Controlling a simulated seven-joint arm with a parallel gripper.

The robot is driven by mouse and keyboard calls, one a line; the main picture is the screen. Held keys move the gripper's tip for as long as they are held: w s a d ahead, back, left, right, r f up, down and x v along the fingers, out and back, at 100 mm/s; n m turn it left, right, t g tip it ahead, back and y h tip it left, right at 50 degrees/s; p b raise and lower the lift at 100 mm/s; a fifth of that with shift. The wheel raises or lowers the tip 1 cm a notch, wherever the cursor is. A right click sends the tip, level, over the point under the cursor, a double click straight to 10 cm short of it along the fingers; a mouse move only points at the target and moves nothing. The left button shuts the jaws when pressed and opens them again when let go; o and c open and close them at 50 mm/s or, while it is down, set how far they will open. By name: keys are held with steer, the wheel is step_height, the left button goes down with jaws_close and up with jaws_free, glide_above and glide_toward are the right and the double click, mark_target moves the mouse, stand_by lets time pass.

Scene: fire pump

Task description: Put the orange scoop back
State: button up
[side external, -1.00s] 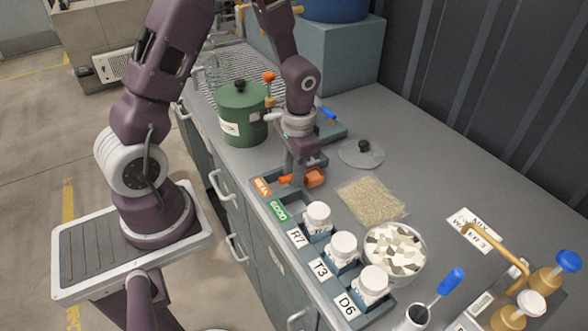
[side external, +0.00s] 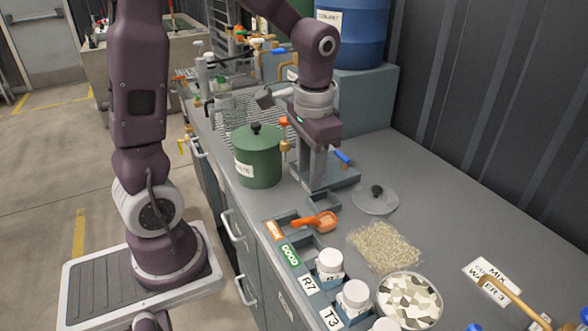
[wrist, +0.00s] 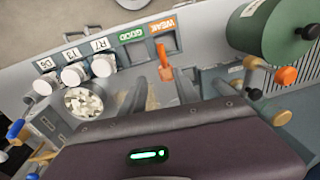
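The orange scoop (side external: 325,220) lies over the tray slots beside the WEAK and GOOD labels, its handle toward the labels and its bowl toward the grain pile. My gripper (side external: 312,186) points down above the tray, behind the scoop and to the right of the green pot, apart from the scoop. In the wrist view its two fingers (wrist: 163,84) are spread with nothing held between them.
The label tray (side external: 288,238) runs along the counter's front edge with several white-capped jars (side external: 329,262). A green pot (side external: 257,160) stands left of my gripper. A glass lid (side external: 376,200), a grain pile (side external: 385,247) and a bowl of pale chunks (side external: 409,300) lie to the right.

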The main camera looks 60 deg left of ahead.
steer(key=s+d+r+t, duration=0.2)
steer(key=s+d+r, duration=0.1)
steer(key=s, duration=0.4)
steer(key=s+d+r+t+h, duration=0.1)
steer(key=s+d+r+t, duration=0.2)
steer(key=s+r, duration=0.2)
steer(key=shift+s+d+r, duration=0.3)
steer(key=shift+s+d, duration=0.05)
steer(key=shift+s, duration=0.6)
